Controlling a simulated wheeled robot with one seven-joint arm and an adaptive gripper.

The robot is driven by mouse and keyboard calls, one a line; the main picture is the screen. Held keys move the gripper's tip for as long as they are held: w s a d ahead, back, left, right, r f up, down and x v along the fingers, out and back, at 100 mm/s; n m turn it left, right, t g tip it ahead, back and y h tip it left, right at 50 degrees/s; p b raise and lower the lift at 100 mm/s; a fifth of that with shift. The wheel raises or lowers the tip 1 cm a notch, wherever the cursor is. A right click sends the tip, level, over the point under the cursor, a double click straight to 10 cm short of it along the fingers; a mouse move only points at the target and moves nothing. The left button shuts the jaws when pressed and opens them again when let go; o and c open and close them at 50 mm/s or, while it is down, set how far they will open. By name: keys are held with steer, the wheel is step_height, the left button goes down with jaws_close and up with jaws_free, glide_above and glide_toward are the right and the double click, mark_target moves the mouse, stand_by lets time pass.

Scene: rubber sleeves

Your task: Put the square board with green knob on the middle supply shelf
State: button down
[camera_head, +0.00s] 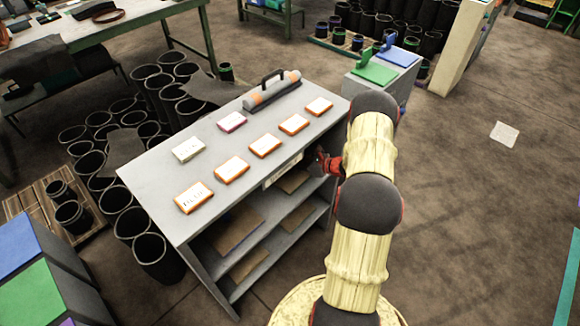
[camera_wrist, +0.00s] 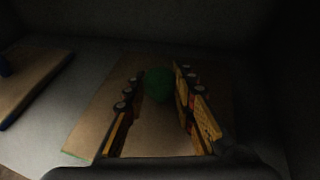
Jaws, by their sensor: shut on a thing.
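The square brown board (camera_wrist: 92,122) with the green knob (camera_wrist: 158,86) lies flat on a grey shelf surface in the wrist view. Its edge has a green strip at the near left corner. My gripper (camera_wrist: 161,88) is over the board, with its two fingers shut on the green knob from both sides. In the head view my gripper (camera_head: 326,163) is at the right end of the grey supply shelf (camera_head: 178,232), reaching under its top. Its fingertips and the knob are hidden there. A brown board (camera_head: 292,181) shows in the upper opening below; I cannot tell if it is the held one.
A board with a blue knob and edge (camera_wrist: 28,80) lies left of the held board. Other brown boards (camera_head: 248,265) lie on the lower level. Black sleeves (camera_head: 152,258) crowd the left; right floor is mostly clear.

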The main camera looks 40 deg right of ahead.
steer(key=shift+f, duration=0.5)
steer(key=shift+f, duration=0.15)
steer(key=c, duration=1.5)
jaws_free()
